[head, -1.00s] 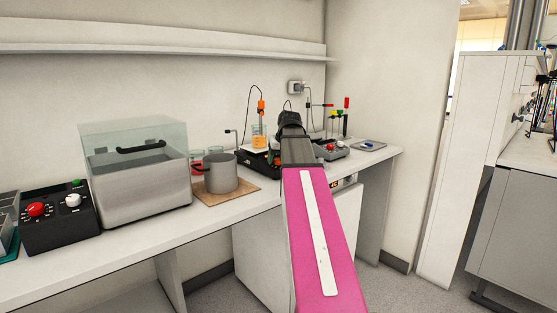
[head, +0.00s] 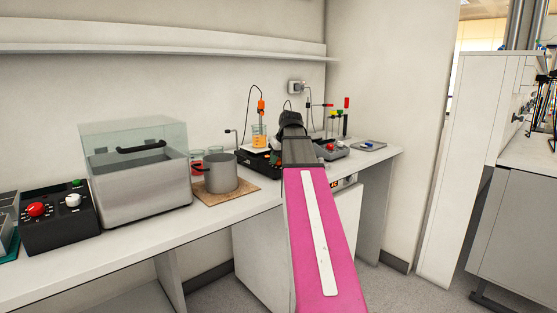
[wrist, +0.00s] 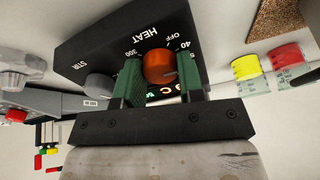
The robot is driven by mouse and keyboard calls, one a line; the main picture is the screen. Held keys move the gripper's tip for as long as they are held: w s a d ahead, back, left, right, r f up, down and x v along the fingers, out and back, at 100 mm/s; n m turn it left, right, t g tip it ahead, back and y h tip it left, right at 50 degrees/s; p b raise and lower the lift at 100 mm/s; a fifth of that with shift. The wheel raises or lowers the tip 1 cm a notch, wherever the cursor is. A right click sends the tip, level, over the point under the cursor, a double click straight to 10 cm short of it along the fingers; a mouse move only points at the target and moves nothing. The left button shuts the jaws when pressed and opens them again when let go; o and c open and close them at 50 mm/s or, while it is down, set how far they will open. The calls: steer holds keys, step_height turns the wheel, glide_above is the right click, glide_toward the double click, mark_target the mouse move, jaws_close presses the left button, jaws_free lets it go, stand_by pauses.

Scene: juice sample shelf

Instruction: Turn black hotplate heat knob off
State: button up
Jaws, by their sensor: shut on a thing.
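The black hotplate (head: 257,160) stands on the bench, with a beaker of orange liquid (head: 258,137) on top in the head view. In the wrist view its front panel (wrist: 85,55) fills the upper middle, with HEAT, OFF, 40 and 300 printed around the orange-red heat knob (wrist: 160,66). My gripper (wrist: 158,78) has its green fingers on either side of the knob, shut on it. The knob's pointer cannot be made out. A lit display is partly hidden behind the fingers. In the head view my arm hides the knob.
A grey stir knob (wrist: 101,87) sits beside the left finger. A grey device (head: 331,150) stands right of the hotplate. A steel pot (head: 222,176) on a brown board, a lidded bath (head: 145,185) and a black control box (head: 58,220) stand to the left.

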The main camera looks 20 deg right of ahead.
steer(key=n, duration=0.5)
steer(key=shift+d+n, duration=0.1)
steer(key=shift+n, duration=0.2)
steer(key=shift+n+g+y, duration=0.3)
steer(key=shift+n+y, duration=0.1)
steer(key=shift+n, duration=1.7)
steer(key=o, duration=0.9)
steer(key=v, duration=1)
steer(key=shift+s+d+r, duration=0.15)
steer(key=shift+r, duration=0.2)
